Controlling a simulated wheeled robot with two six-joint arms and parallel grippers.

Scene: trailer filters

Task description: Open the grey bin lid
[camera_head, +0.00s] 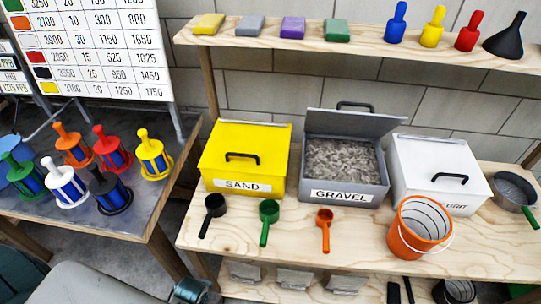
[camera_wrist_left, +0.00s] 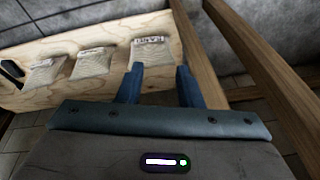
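The grey bin (camera_head: 345,193), labelled GRAVEL, stands on the wooden bench between the yellow and white bins. Its grey lid (camera_head: 352,123) is raised and leans back, with the black handle (camera_head: 354,105) showing at its upper back edge. Grey gravel (camera_head: 340,158) shows inside. My left gripper (camera_wrist_left: 158,84) shows in the left wrist view with its two blue fingers apart and nothing between them. It is away from the bin, near the lower shelf with the sacks. My right gripper is not in view.
A yellow SAND bin (camera_head: 245,160) and a white bin (camera_head: 440,170) flank the grey one, lids shut. Scoops and an orange bucket (camera_head: 418,229) stand in front. A wooden post (camera_wrist_left: 205,65) is close to my left fingers. Sacks (camera_wrist_left: 150,51) lie on the lower shelf.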

